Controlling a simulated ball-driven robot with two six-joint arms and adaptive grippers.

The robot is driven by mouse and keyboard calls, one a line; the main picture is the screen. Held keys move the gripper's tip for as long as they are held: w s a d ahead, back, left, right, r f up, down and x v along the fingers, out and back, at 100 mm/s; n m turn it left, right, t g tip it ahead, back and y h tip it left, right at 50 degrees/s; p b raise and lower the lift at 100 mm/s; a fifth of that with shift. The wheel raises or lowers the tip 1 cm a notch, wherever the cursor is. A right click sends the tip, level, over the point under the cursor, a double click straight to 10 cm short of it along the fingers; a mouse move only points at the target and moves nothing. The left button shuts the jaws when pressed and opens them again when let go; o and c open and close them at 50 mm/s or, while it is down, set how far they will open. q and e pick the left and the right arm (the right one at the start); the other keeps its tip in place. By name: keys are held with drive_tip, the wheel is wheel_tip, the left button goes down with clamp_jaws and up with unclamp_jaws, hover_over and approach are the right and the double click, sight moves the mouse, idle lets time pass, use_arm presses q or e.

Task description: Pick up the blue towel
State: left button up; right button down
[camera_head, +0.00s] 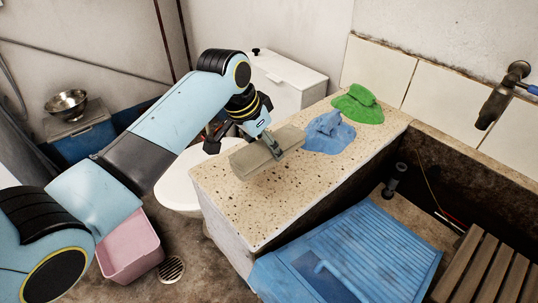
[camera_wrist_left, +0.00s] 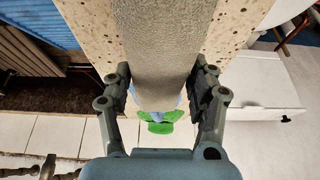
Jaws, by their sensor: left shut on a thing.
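The blue towel (camera_head: 328,132) lies crumpled on the speckled stone counter (camera_head: 240,205), just right of and beyond my left gripper. In the left wrist view only slivers of blue show behind a held block. My left gripper (camera_head: 277,147) is shut on a grey-beige, rough block (camera_head: 249,160), not on the towel. The block lies across the jaws above the counter; I cannot tell whether it touches the stone. In the left wrist view the block (camera_wrist_left: 162,40) fills the space between the fingers (camera_wrist_left: 162,88). My right gripper is not in view.
A green cloth (camera_head: 357,104) lies behind the blue towel; it also shows in the left wrist view (camera_wrist_left: 160,122). A blue washboard-like panel (camera_head: 365,245) and wooden slats (camera_head: 480,265) are at right. A tap (camera_head: 497,100) juts from the wall. The counter's front part is clear.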

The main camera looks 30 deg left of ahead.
use_arm(q)
drive_tip(key=shift+w+f, duration=0.2)
drive_tip(key=shift+w, duration=0.2)
drive_tip(key=shift+f, duration=2)
drive_tip(key=shift+f, duration=0.1)
drive_tip(key=shift+f, duration=0.15)
drive_tip(key=o, duration=1.2)
